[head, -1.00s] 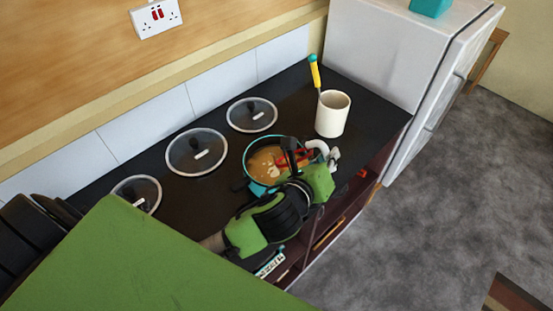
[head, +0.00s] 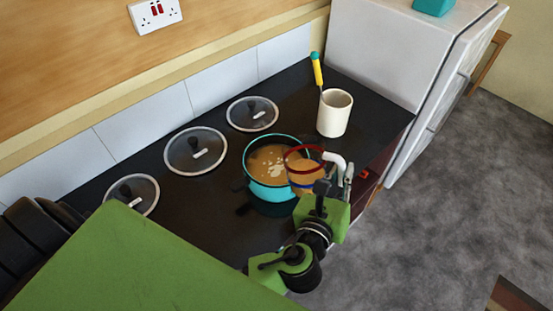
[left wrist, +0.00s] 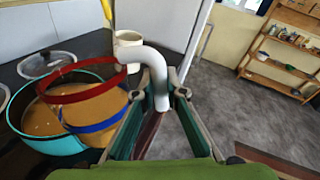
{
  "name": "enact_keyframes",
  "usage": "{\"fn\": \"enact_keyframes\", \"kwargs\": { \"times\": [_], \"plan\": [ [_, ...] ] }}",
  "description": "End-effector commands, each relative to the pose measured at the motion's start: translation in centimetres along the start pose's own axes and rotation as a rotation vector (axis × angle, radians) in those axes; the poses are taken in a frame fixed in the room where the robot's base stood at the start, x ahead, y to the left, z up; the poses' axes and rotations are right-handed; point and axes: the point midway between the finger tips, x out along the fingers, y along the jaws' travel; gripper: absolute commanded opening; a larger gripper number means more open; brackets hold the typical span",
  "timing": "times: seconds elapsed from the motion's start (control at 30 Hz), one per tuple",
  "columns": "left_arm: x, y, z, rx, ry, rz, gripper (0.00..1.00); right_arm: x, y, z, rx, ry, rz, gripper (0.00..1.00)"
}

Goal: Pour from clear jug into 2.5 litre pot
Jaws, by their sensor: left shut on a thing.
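The clear jug (head: 305,172) has a red rim, a blue band low down and a white handle. My left gripper (head: 343,178) is shut on that handle, at the jug's right side. The jug is near upright, overlapping the pot's right edge in the head view. Brown shows through its wall; I cannot tell how much is its own content. The teal pot (head: 268,192) stands on the black worktop with brown liquid and pale bits in it. In the left wrist view the jug (left wrist: 95,92) overlaps the pot (left wrist: 55,146). My right gripper is out of view.
A cream crock (head: 334,115) with a yellow-handled utensil (head: 317,70) stands behind the jug. Several glass lids (head: 195,150) lie along the back and left of the worktop (head: 215,205). A white fridge (head: 380,50) closes off the right end. Open floor lies at right.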

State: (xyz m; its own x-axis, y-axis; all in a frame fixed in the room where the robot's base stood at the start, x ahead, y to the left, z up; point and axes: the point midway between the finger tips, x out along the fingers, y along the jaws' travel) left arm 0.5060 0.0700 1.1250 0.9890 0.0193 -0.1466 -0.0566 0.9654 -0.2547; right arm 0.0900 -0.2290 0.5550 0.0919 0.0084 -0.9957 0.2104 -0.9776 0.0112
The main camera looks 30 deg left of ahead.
Motion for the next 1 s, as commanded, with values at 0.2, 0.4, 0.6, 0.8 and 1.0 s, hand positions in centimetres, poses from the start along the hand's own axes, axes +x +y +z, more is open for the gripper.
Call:
{"fn": "enact_keyframes", "kwargs": {
  "times": [0.2,0.4,0.6,0.8,1.0],
  "plan": [
    [-0.3,-0.4,-2.8,0.139,-0.076,-0.013,0.00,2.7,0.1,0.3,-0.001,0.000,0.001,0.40],
    [-0.4,-0.7,-4.0,0.227,-0.126,-0.021,0.00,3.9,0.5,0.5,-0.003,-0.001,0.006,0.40],
    [-0.6,-0.9,-4.1,0.265,-0.147,-0.025,0.00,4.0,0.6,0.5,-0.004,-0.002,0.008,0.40],
    [-0.9,-1.5,-1.9,0.269,-0.150,-0.025,0.00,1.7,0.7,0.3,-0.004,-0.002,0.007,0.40],
    [-1.3,-2.2,0.7,0.269,-0.150,-0.024,0.00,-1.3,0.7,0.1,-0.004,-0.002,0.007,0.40]
  ]
}}
